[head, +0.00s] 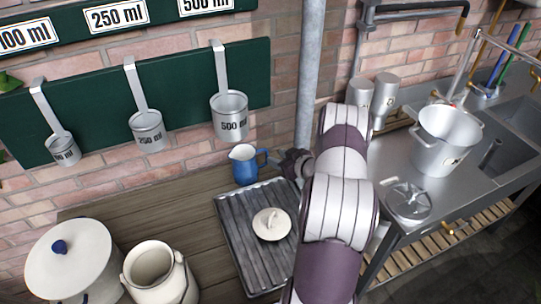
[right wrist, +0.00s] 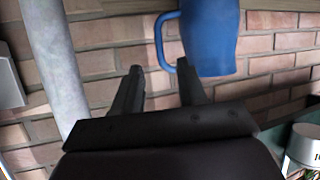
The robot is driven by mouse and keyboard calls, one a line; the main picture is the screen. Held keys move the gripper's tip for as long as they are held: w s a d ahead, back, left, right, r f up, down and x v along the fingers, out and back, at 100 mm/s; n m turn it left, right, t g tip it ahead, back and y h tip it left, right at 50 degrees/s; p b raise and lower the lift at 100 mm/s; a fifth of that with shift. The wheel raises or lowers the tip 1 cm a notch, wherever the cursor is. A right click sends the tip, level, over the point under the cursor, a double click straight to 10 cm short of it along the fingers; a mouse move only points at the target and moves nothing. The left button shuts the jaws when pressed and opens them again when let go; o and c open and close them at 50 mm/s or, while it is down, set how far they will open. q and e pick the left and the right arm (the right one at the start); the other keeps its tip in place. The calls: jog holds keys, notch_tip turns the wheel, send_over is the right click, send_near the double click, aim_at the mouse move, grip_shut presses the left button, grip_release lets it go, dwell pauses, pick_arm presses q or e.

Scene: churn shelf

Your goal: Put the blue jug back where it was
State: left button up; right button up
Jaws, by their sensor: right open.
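The blue jug (head: 245,165) stands upright at the back of the wooden table, just behind the ribbed tray, with its handle to the right. My right gripper (head: 291,163) is at the handle side of the jug, with its fingers partly hidden by my arm. In the right wrist view, the jug (right wrist: 211,38) is at the top. Its handle shows just beyond the open fingertips (right wrist: 160,76), close to the right finger. I cannot tell whether finger and handle touch. My left gripper is not in view.
The dark ribbed tray (head: 232,222) holds a cream lid (head: 271,224). A white lidded pot (head: 70,262) and a cream churn (head: 158,272) stand front left. Measuring cups hang from the green board (head: 180,92). A grey pipe (head: 309,75) rises behind my gripper. A metal pot (head: 443,142) stands on the sink counter.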

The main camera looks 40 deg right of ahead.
jog(key=v, duration=0.5)
jog(key=w+a+r+g+h, duration=0.1)
jog(key=a+r+g, duration=0.2)
jog(key=a, duration=0.5)
jog(key=w+a+r+g+h, duration=0.1)
jog(key=a+r+g, duration=0.15)
jog(key=a, duration=0.45)
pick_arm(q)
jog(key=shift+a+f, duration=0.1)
pick_arm(e)
jog(key=s+a+r+g+y, duration=0.2)
jog(key=s+a+g, duration=0.4)
jog(key=s+a, duration=0.9)
jog(key=shift+s+a, duration=0.35)
jog(key=shift+d, duration=0.15)
